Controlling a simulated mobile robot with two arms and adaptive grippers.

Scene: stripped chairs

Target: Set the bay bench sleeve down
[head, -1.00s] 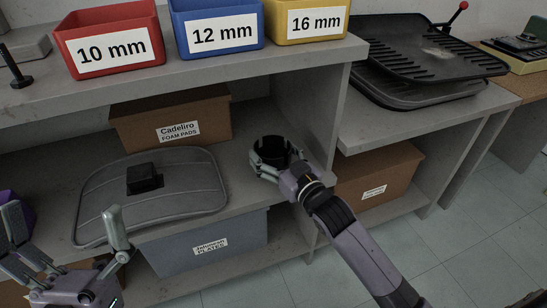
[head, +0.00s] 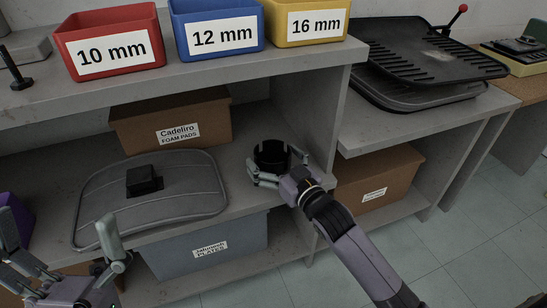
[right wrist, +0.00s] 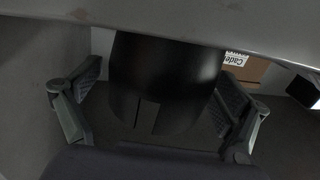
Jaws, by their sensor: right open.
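The bench sleeve is a black, open-topped cylinder (head: 271,156) standing upright on the middle shelf, at its right end near the side panel. In the right wrist view the sleeve (right wrist: 165,80) fills the middle, with a slot in its side. My right gripper (head: 268,172) is open around it, one finger on each side, and in the right wrist view gaps show between fingers and sleeve. The shelf (head: 232,200) is grey; the sleeve's base appears to rest on it. My left gripper (head: 60,235) is open and empty at the lower left.
On the same shelf are a grey padded panel with a black block (head: 190,195) and a cardboard box of foam pads (head: 205,110). Red (head: 75,35), blue (head: 200,15) and yellow (head: 290,38) bins stand on the top above. The shelf's side panel (head: 335,115) is close on the right.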

